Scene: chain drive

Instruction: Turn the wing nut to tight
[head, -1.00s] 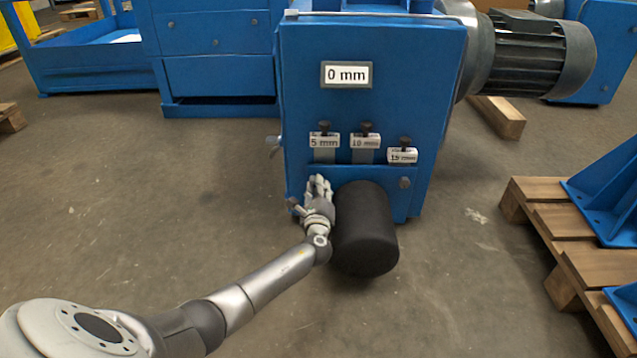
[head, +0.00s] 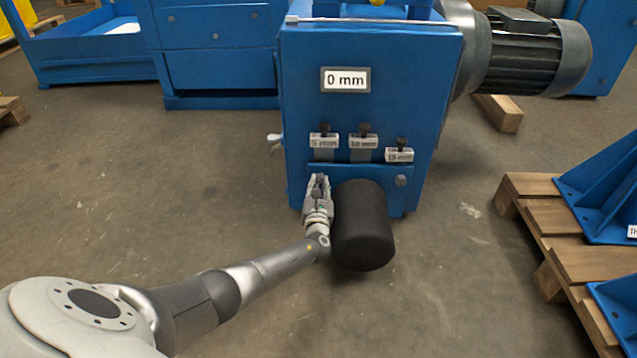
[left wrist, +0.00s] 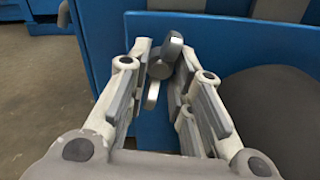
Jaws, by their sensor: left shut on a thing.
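My left gripper (head: 318,188) is at the lower left of the blue housing's front face, just left of the black cylinder. In the left wrist view its fingers (left wrist: 160,80) are shut on a grey metal wing nut (left wrist: 153,92), which sits between the fingertips in front of a blue plate. One wing is tilted up to the right, another points down. In the head view my fingers hide this wing nut. The blue housing (head: 415,100) carries a "0 mm" label (head: 346,80). My right gripper is in neither view.
The black cylinder (head: 364,228) stands out from the housing close to the right of my left gripper. Labelled tabs (head: 363,142) hang above. A small silver handle (head: 274,139) is on the housing's left side.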

